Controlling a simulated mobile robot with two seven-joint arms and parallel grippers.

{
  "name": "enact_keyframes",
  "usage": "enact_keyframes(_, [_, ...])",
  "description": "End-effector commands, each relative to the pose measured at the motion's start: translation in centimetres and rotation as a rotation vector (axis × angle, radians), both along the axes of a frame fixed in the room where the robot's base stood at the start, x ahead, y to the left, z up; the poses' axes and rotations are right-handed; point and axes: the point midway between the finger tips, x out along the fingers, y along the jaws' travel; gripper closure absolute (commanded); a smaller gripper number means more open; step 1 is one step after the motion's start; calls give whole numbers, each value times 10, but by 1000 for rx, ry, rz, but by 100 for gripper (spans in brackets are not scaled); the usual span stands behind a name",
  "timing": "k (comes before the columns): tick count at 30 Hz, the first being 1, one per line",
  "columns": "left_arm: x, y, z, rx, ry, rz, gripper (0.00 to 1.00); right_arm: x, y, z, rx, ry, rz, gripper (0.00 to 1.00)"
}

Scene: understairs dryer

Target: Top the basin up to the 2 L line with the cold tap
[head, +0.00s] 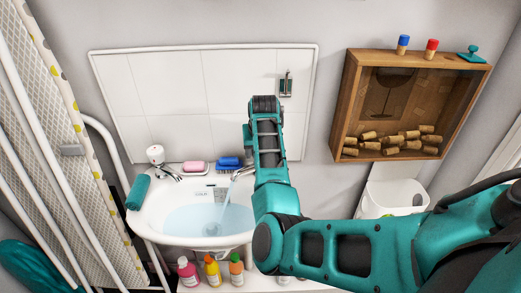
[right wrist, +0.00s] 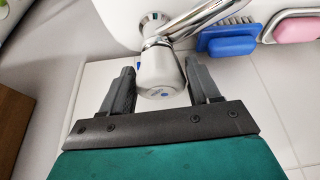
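The white basin (head: 145,222) stands against the wall, with water (head: 200,222) lying in it. A stream runs from the spout of the right-hand tap (head: 243,172). In the head view my right arm hides this knob. A small marked label (head: 203,194) shows on the basin's back wall; its lines are too small to read. My left gripper is not in view.
The other tap (head: 157,156) is at the basin's left. Pink soap (head: 194,168) and a blue brush (head: 229,163) sit behind the rim; a teal roll (head: 138,192) lies at its left. Several bottles (head: 211,271) stand in front. A wooden cork box (head: 346,110) hangs at right.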

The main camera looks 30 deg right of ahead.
Motion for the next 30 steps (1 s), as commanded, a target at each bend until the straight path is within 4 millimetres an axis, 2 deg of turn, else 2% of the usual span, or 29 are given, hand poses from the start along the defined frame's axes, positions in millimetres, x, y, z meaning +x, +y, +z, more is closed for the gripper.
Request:
enact_keyframes(5, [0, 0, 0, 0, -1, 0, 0, -1, 1, 5, -1, -2, 0, 39])
enact_keyframes(8, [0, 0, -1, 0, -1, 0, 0, -5, 3, 16, -1, -3, -1, 39])
enact_keyframes(21, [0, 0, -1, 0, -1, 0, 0, -36, 19, 99, 0, -5, 0, 39])
enact_keyframes(25, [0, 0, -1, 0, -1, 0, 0, -41, 21, 113, -1, -2, 0, 39])
enact_keyframes(30, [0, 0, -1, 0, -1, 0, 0, -44, 23, 119, 0, 0, 0, 39])
